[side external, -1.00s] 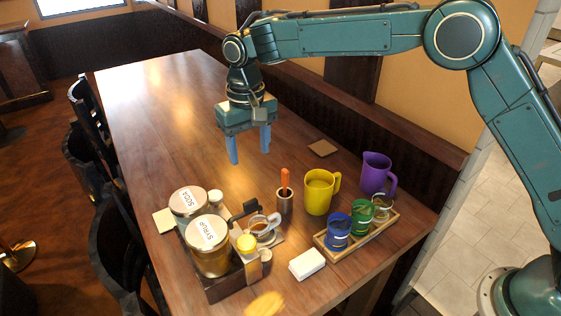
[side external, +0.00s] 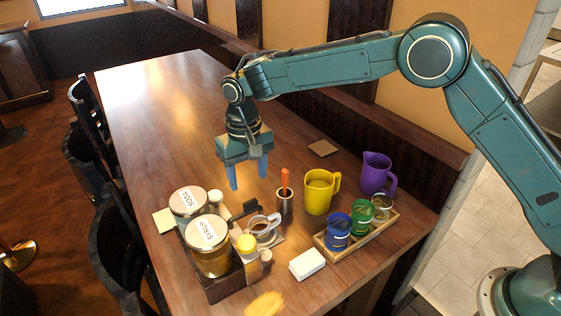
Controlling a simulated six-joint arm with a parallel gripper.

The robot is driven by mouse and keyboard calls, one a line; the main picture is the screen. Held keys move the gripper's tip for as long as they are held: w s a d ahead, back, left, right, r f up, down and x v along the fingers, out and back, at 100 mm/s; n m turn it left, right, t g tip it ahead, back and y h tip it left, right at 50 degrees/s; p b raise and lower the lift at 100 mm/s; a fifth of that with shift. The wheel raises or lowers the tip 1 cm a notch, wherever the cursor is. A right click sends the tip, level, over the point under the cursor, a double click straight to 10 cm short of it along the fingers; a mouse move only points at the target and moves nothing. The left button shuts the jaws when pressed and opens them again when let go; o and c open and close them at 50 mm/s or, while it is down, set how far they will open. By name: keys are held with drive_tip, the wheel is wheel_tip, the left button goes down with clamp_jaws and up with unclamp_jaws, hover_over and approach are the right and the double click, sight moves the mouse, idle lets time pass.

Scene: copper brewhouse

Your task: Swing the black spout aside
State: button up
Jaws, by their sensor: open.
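The black spout (side external: 239,214) sits on the right side of the dispenser, just right of the two jars and above a glass cup (side external: 263,229). The syrup jar (side external: 211,252) and the soda jar (side external: 188,204) stand in a dark wooden box (side external: 222,287). My gripper (side external: 248,186) is open and empty, pointing down with its blue fingers a short way above the spout. It looks apart from the spout, though the exact gap is hard to tell from this view.
A metal cup with an orange-handled tool (side external: 284,203) stands close right of the spout. A yellow pitcher (side external: 318,194), purple pitcher (side external: 375,175) and wooden tray (side external: 379,232) of cups stand further right.

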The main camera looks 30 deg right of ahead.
sight(251, 201)
drive_tip(key=shift+f, duration=3.95)
clamp_jaws()
